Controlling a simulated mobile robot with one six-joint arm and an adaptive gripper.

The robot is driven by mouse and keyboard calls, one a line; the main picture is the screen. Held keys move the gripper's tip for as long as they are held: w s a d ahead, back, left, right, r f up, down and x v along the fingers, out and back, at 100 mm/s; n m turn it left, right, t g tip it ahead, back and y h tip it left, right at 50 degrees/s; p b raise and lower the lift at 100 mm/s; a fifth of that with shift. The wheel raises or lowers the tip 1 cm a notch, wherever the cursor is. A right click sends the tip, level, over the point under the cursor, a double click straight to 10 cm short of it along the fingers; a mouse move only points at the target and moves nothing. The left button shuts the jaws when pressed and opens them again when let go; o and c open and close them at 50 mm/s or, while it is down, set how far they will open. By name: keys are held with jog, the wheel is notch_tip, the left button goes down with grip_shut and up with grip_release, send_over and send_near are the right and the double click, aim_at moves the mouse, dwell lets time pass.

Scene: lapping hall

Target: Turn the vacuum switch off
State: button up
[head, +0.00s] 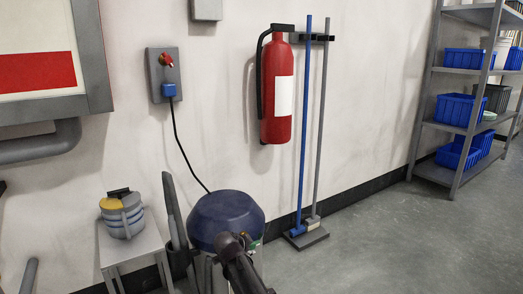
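A grey wall box (155,75) is fixed to the white wall at the upper left. It bears a small red switch knob (166,60) and, below it, a blue plug (169,90). A black cable (182,148) runs from the plug down behind a blue domed unit (226,213), which looks like the vacuum. A dark tube with a round fitting (240,262) is in front of the dome. The knob is too small to read its setting. My gripper is not visible, and nothing touches the knob.
A small grey table (143,247) at the lower left bears a grey and yellow canister (122,215). A red fire extinguisher (277,90) and long-handled tools (303,130) are right of the box. A shelf with blue bins (464,109) is far right. The floor (400,245) at right is clear.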

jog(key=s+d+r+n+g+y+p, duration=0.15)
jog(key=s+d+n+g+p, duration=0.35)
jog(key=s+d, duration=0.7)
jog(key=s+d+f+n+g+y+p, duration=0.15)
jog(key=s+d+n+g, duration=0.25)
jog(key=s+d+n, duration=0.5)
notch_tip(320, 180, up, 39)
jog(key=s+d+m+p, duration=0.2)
jog(key=p, duration=3.6)
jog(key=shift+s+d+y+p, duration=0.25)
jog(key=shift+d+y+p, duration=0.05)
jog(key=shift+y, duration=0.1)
